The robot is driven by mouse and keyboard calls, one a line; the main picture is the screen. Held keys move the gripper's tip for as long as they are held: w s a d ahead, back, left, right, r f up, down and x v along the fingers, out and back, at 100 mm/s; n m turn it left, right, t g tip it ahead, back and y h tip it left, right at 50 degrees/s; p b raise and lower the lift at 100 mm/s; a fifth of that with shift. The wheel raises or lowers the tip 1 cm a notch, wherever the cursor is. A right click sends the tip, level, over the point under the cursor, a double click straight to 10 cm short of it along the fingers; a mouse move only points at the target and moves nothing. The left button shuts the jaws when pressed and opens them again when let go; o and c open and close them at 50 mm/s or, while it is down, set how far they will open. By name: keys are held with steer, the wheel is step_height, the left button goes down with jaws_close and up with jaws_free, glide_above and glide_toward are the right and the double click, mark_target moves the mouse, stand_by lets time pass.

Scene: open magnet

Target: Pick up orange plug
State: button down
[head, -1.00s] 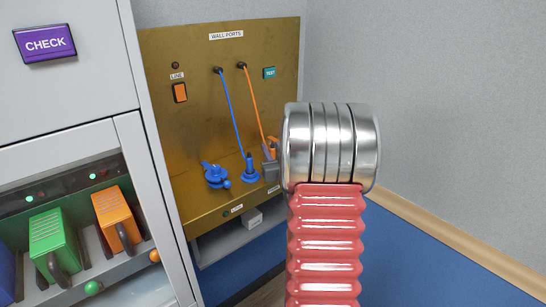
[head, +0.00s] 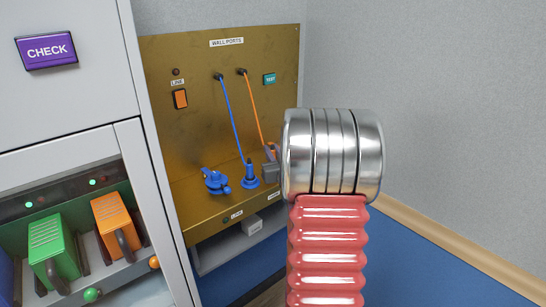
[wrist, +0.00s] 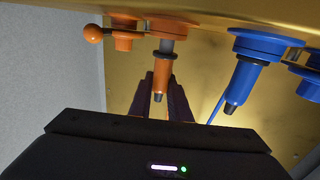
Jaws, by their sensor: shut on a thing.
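The orange plug (wrist: 162,74) hangs in the middle of the wrist view, with its dark tip toward me. Its grey shaft meets an orange round base (wrist: 168,28) on the brass panel. My gripper (wrist: 161,92) is shut on the plug, with a dark finger on each side of it. In the head view a grey part of my gripper (head: 271,170) shows beside my arm, which hides nearly all of the plug. An orange cable (head: 252,105) runs down toward it from an upper wall port.
A blue plug (head: 250,175) with a blue cable stands close to the left, beside a blue valve (head: 216,181). An orange valve (wrist: 122,32) is near the plug in the wrist view. The brass panel (head: 205,130) backs them. A grey cabinet (head: 75,95) stands left.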

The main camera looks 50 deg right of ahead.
step_height(320, 180, up, 8)
steer(key=shift+r, duration=0.2)
